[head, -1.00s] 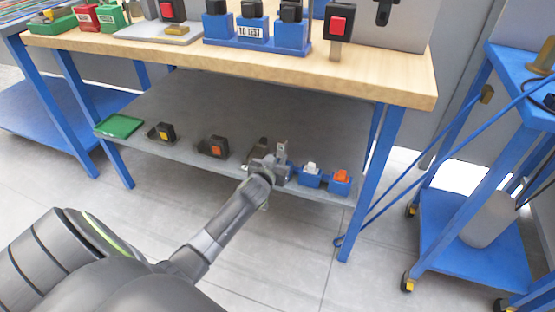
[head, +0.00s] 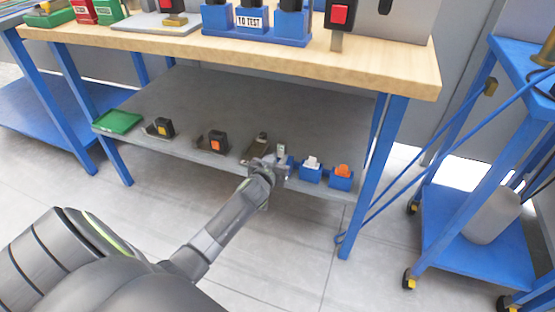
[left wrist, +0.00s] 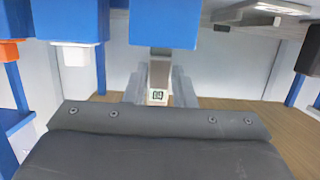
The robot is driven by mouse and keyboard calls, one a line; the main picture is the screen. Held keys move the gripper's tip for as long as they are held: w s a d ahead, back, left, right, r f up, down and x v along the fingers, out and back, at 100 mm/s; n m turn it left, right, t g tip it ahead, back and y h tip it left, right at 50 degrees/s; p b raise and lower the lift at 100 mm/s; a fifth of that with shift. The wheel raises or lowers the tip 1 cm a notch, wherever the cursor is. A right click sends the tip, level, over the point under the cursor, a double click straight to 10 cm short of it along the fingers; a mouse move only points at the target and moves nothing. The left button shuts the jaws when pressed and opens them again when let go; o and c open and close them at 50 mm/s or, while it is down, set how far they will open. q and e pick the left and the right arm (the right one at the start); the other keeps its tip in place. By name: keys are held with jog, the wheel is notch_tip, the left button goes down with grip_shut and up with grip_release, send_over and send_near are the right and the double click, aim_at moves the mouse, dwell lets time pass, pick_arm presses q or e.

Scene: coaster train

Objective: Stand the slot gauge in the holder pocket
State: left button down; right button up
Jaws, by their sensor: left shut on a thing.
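My left gripper (head: 276,166) is at the front edge of the grey lower shelf, shut on the slot gauge (head: 281,149), a small pale upright piece. In the left wrist view, which appears upside down, the gauge (left wrist: 159,75) is between the two grey fingers (left wrist: 158,94). Its far end meets the edge of a blue block (left wrist: 163,24), which looks like the holder. How far it is in the pocket I cannot tell. In the head view the gripper mostly hides this block (head: 289,161). My right gripper is not in view.
Blue bins with a white piece (head: 311,162) and an orange piece (head: 342,170) stand just right of the gripper. A dark tool (head: 258,144), two dark blocks (head: 217,141) and a green tray (head: 118,122) are to the left. The wooden bench top (head: 370,70) overhangs the shelf.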

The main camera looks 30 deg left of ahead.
pick_arm(q)
jog(key=shift+r, duration=0.1)
jog(key=c, duration=1.1)
grip_release()
jog(key=shift+s, duration=0.1)
jog(key=p+v, duration=0.4)
jog(key=v, duration=1.3)
jog(key=shift+s+d, duration=0.1)
